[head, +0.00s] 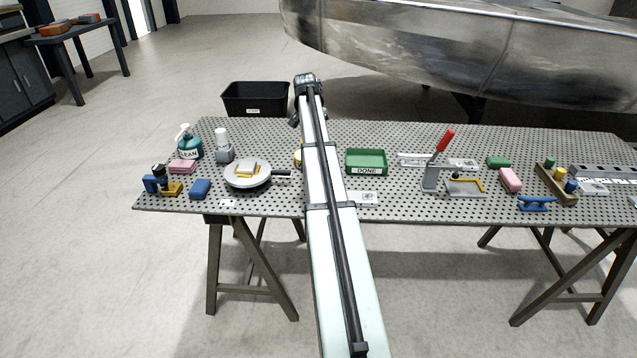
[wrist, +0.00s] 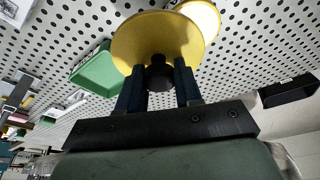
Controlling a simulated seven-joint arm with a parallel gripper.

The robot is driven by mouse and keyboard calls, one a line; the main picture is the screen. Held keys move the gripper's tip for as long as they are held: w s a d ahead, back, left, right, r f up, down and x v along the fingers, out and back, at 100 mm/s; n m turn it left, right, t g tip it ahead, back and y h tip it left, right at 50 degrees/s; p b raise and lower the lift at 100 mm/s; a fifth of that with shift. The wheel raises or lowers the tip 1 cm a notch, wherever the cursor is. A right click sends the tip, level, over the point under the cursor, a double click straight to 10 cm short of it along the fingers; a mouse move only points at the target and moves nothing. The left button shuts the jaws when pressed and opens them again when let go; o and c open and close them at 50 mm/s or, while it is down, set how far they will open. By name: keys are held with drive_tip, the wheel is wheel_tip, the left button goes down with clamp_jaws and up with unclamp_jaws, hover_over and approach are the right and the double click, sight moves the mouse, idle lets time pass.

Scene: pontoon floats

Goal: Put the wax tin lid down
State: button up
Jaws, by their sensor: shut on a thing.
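The wax tin lid is a round yellow disc (wrist: 150,38) with a black knob (wrist: 158,75), seen in the wrist view. My gripper (wrist: 159,88) is shut on the knob, with one dark finger on each side. The lid appears to be above the perforated bench top (wrist: 255,50), but the gap is hard to judge. A round pale thing with a yellow edge, likely the open wax tin (wrist: 207,16), shows partly behind the lid. In the head view my arm hides the gripper; a sliver of yellow (head: 298,156) shows beside it, and I cannot tell whether it is lid or tin.
A green tray marked DONE (head: 366,162) stands right of my arm. A grey round plate with a handle (head: 246,181) lies to the left. A red-handled clamp (head: 432,176) stands farther right. A black bin (head: 254,98) is behind the bench. Bare bench shows behind the green tray.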

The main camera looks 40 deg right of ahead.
drive_tip(key=s+a+f, duration=0.3)
drive_tip(key=s+a, duration=0.2)
drive_tip(key=s, duration=0.4)
drive_tip(key=shift+w+a+f, duration=0.1)
drive_tip(key=shift+w+f, duration=0.05)
drive_tip(key=shift+f, duration=2.2)
drive_tip(key=shift+w+a+f, duration=0.1)
drive_tip(key=shift+w+f, duration=0.05)
drive_tip(key=shift+f, duration=2.15)
drive_tip(key=shift+f, duration=0.15)
drive_tip(key=o, duration=1)
drive_tip(key=v, duration=1.2)
drive_tip(key=shift+s, duration=0.1)
